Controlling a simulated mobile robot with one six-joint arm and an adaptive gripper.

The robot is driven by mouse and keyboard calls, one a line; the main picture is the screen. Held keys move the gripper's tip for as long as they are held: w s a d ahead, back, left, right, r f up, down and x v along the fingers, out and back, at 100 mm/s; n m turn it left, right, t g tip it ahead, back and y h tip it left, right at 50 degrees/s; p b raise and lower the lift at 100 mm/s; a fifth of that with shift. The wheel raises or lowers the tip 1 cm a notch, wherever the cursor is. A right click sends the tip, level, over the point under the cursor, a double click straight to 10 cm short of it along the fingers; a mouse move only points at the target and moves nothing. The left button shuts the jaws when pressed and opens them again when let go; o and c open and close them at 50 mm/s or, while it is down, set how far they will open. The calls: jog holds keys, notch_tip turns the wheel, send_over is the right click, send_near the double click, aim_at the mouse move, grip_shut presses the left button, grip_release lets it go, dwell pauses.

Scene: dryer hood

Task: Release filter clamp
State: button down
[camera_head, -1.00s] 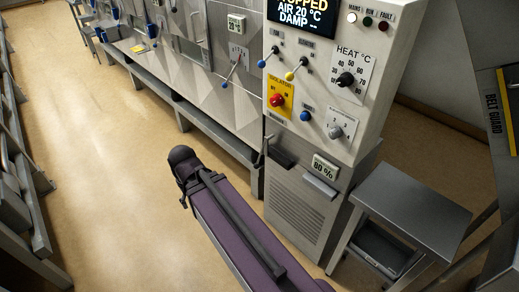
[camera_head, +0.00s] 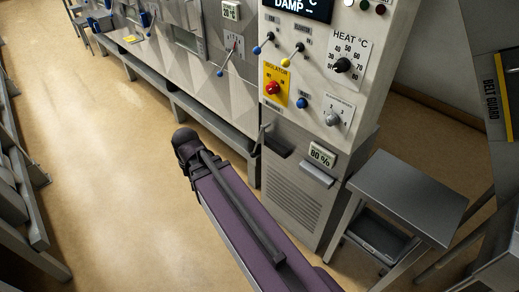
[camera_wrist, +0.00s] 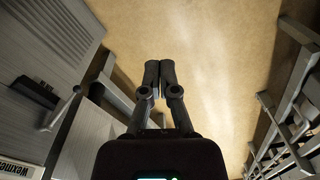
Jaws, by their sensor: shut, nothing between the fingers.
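A dark lever (camera_head: 260,139) stands upright on the lower grey cabinet, beside a black pull or box (camera_head: 277,144). It looks like the filter clamp, but no readable label confirms this. In the wrist view the lever (camera_wrist: 60,107) is at the left, next to the black box (camera_wrist: 36,91). My gripper (camera_head: 182,140) is at the end of my purple arm, left of the lever and apart from it. In the wrist view my gripper (camera_wrist: 159,66) is shut and empty, with its fingertips together over bare floor.
The control panel (camera_head: 320,70) with levers and knobs rises above the cabinet. An 80 % display (camera_head: 322,154) and a grey handle (camera_head: 317,174) are right of the lever. A metal side table (camera_head: 408,196) stands at right. Floor (camera_head: 110,180) at left is clear.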

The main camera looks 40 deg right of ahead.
jog(key=w+d+f+m+b, duration=0.3)
jog(key=w+d+m, duration=0.3)
jog(key=d+m, duration=0.3)
jog(key=m+t+b, duration=0.3)
jog(key=m+b, duration=0.4)
jog(key=m, duration=1.4)
send_near(257, 143)
jog(key=s, duration=0.1)
jog(key=s+f, duration=0.1)
jog(key=shift+s+d+f+y, duration=0.25)
jog(key=shift+d+f+y, duration=0.05)
jog(key=shift+y, duration=0.1)
jog(key=shift+f, duration=0.15)
jog(key=b+x, duration=0.9)
jog(key=shift+w+f, duration=0.3)
jog(key=shift+w+a+n+t+b, duration=0.2)
jog(key=shift+a+n+t+b, duration=0.05)
jog(key=shift+n+t+b, duration=0.1)
